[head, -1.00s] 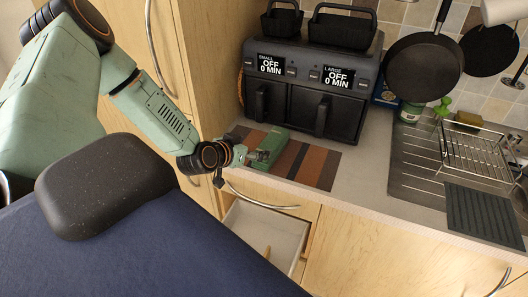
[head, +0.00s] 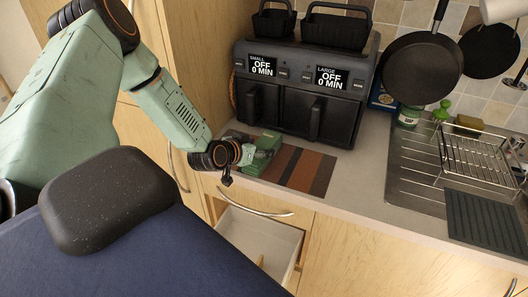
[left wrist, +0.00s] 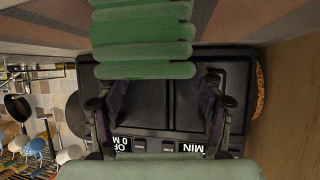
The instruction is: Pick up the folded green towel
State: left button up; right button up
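The folded green towel (head: 266,146) lies on the striped mat at the left end of the counter, in front of the black air fryer. In the left wrist view the towel (left wrist: 143,42) fills the top centre as a stack of green folds. My left gripper (head: 249,153) is at the towel's near left side in the head view and hides part of it. In the left wrist view its two fingers (left wrist: 158,92) are spread apart with nothing held between them. Whether they touch the towel cannot be told. My right gripper is not in view.
The striped mat (head: 308,171) lies under the towel. The air fryer (head: 302,85) stands close behind. An open drawer (head: 262,238) is below the counter edge. A wooden cabinet side (head: 207,60) rises on the left. A dish rack (head: 470,160) stands at the right.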

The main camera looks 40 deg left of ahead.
pick_arm(q)
jog(key=shift+s, duration=0.1)
jog(key=c, duration=0.8)
notch_tip(320, 180, up, 10)
jog(key=p, duration=0.5)
jog(key=shift+f, duration=0.2)
jog(key=shift+c, duration=0.2)
jog(key=shift+r+p, duration=0.25)
jog(key=shift+p, duration=0.15)
